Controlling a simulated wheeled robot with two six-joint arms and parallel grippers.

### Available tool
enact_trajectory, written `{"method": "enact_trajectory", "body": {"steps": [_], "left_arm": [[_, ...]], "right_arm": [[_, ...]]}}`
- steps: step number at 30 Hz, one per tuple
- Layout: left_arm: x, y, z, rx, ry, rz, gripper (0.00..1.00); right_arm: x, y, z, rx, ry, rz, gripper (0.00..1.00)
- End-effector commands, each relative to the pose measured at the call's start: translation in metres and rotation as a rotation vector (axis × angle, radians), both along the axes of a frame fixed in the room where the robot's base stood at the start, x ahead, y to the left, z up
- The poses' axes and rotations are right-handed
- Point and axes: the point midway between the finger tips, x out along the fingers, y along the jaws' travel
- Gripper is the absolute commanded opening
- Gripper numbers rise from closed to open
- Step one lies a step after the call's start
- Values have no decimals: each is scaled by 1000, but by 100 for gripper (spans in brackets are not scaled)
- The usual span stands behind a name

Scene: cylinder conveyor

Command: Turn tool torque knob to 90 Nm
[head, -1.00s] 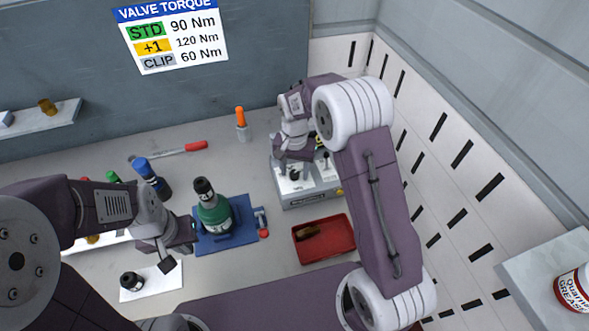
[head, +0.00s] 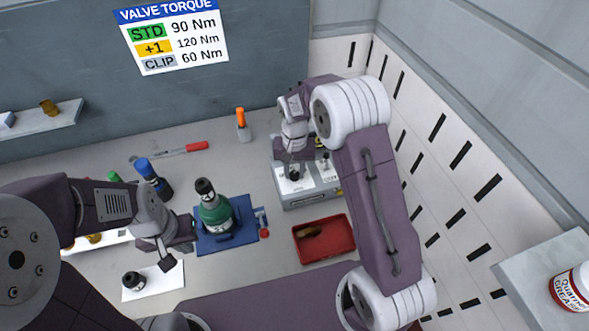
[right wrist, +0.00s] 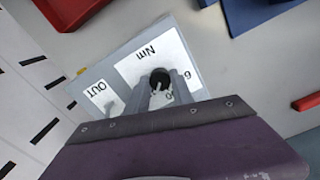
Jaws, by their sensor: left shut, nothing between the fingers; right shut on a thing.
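The grey tool box (head: 312,201) stands on the bench under my right arm. Its white top carries a black torque knob (head: 295,175), which also shows in the right wrist view (right wrist: 160,76) on a plate marked "Nm". My right gripper (head: 296,166) points down at the knob and is shut on it, one finger on each side. The scale is partly hidden by the fingers, so I cannot read the setting. My left gripper (head: 168,262) is shut and empty above the bench at the left. The wall sign (head: 172,36) reads STD 90 Nm, +1 120 Nm, CLIP 60 Nm.
A green cylinder (head: 214,212) stands on a blue base (head: 241,238). A red tray (head: 340,243) lies in front of the tool box. A black cap (head: 133,281) sits on a white pad at the left. An orange-handled tool (head: 241,118) stands behind. The slotted wall is close at the right.

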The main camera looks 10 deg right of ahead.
Motion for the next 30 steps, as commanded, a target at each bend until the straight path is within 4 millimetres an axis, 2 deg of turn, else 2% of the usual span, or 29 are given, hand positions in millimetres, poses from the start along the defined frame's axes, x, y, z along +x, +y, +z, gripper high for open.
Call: {"method": "enact_trajectory", "body": {"steps": [18, 30], "left_arm": [[0, 0, 21, 0, 0, 0, 0], [0, 0, 25, 0, 0, 0, 0]], "right_arm": [[1, 0, 2, 0, -3, 555, 0], [2, 0, 2, -1, -5, 770, 0]]}}
